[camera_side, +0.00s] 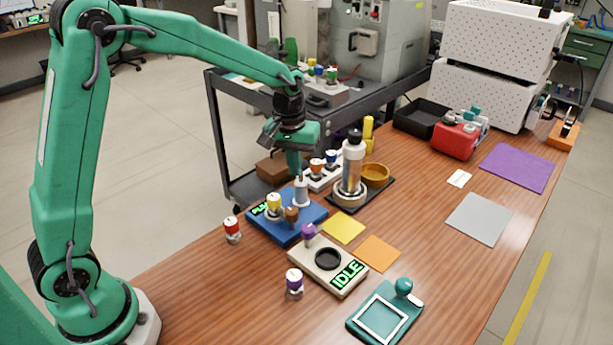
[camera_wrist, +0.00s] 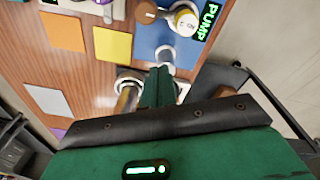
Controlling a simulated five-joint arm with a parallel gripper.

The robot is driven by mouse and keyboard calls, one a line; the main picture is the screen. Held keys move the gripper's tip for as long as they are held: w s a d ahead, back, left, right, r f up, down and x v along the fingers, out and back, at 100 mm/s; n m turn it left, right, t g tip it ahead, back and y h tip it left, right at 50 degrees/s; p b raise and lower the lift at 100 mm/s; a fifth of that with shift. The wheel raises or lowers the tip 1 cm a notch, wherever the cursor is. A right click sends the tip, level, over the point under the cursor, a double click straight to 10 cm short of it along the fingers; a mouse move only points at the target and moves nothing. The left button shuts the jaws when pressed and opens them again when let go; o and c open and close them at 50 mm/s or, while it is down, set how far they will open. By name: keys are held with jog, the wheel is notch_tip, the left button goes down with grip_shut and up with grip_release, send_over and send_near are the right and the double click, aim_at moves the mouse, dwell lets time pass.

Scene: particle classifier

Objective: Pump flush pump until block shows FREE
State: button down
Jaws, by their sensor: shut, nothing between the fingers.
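The blue block (camera_side: 285,226) stands on the wooden table and carries a white and grey pump cylinder (camera_side: 301,193), a yellow-capped vial (camera_side: 274,205) and a brown knob (camera_side: 291,214). Its green display reads PUMP in the wrist view (camera_wrist: 208,20); the side view shows it only partly. My gripper (camera_side: 294,172) is shut and empty, pointing down at the top of the pump cylinder. In the wrist view its fingers (camera_wrist: 158,85) cover part of the pump. I cannot tell whether the fingertips touch it.
A beige block (camera_side: 318,272) reading IDLE stands in front. A tall clear column (camera_side: 352,170) stands close to the right of my gripper. Red-capped (camera_side: 232,230) and purple-capped (camera_side: 294,283) vials stand near. Yellow (camera_side: 344,228) and orange (camera_side: 377,253) squares lie flat.

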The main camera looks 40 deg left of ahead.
notch_tip(320, 180, up, 7)
jog(key=shift+s, duration=0.35)
dwell(0.9)
jog(key=w, duration=0.1)
jog(key=w+r, duration=0.1)
jog(key=w+a, duration=0.1)
jog(key=shift+r, duration=0.3)
jog(key=shift+f, duration=0.15)
jog(key=shift+w+a+f, duration=0.1)
jog(key=shift+w+f, duration=0.05)
jog(key=shift+f, duration=1.55)
jog(key=shift+w+a+f, duration=0.1)
jog(key=shift+f, duration=1.55)
jog(key=shift+f, duration=0.1)
